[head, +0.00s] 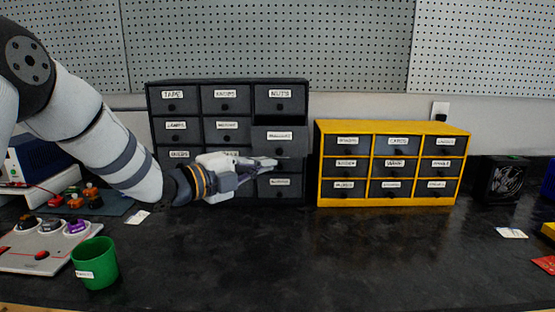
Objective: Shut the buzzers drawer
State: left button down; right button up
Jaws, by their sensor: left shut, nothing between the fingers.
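A dark grey drawer cabinet (227,82) stands at the back of the bench. Its right-column middle drawer (281,147) sticks out, with a dark gap above it; its label is too small to read for certain, so I cannot confirm that it is the buzzers drawer. The other visible drawers look flush. My left gripper (272,163) is shut and empty. It points right in front of the protruding drawer's lower front and hides part of it. I cannot tell whether it touches the drawer. My right gripper is not in view.
A yellow cabinet (393,126) with dark drawers stands to the right, with a narrow gap between. A green cup (95,263) and a grey board with buttons (41,250) are at front left. A black fan box (499,178) is at far right. The middle front bench is clear.

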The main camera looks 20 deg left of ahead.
aim_at(280, 135)
pick_arm(q)
jog(key=w+b, duration=0.1)
jog(key=w, duration=0.5)
jog(key=shift+w+d+f, duration=0.15)
jog(key=shift+w+d, duration=0.2)
jog(key=shift+d, duration=0.1)
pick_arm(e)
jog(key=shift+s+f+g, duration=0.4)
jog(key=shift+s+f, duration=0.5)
